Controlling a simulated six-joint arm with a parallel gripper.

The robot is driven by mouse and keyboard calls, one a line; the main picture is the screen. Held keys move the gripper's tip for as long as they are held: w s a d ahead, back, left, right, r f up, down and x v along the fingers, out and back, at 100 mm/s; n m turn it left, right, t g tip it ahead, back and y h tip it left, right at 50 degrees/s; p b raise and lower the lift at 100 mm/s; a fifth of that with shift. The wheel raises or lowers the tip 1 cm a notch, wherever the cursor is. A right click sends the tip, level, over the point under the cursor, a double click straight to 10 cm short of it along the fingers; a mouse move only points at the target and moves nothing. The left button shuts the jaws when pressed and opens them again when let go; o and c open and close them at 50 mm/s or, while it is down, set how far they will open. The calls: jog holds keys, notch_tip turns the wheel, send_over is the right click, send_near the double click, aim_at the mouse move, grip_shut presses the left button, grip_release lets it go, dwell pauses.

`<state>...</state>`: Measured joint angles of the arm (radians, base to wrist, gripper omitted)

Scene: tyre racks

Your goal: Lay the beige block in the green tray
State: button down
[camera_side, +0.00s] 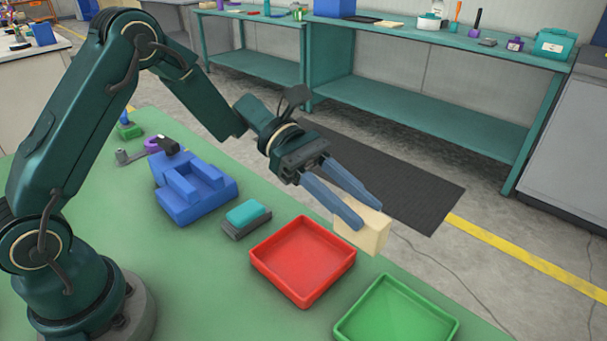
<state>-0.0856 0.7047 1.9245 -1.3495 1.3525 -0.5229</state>
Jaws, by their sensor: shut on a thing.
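The beige block (366,236) is a small cuboid held between the blue-grey fingers of my gripper (362,213). My gripper is shut on it. The block appears raised above the table, beyond the red tray in the picture and up and left of the green tray. The green tray (398,312) is square with a raised rim and looks empty. It lies at the bottom right, and its near part is cut off by the picture's lower edge.
An empty red tray (302,260) lies left of the green tray. A teal block on a grey base (245,215) and a blue fixture (194,188) stand further left on the green table (205,282). Teal benches (420,110) stand in the background.

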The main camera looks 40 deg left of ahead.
jog(key=d+f, duration=0.2)
jog(key=d, duration=0.1)
jog(key=s+d+f, duration=0.1)
jog(key=d+f, duration=0.1)
jog(key=d, duration=0.1)
jog(key=s+d+f, duration=0.1)
jog(key=d+f, duration=0.1)
jog(key=d, duration=0.1)
jog(key=shift+s+d, duration=0.2)
jog(key=shift+d, duration=0.2)
jog(key=shift+f, duration=2)
jog(key=shift+f, duration=0.1)
jog(key=c, duration=0.5)
grip_release()
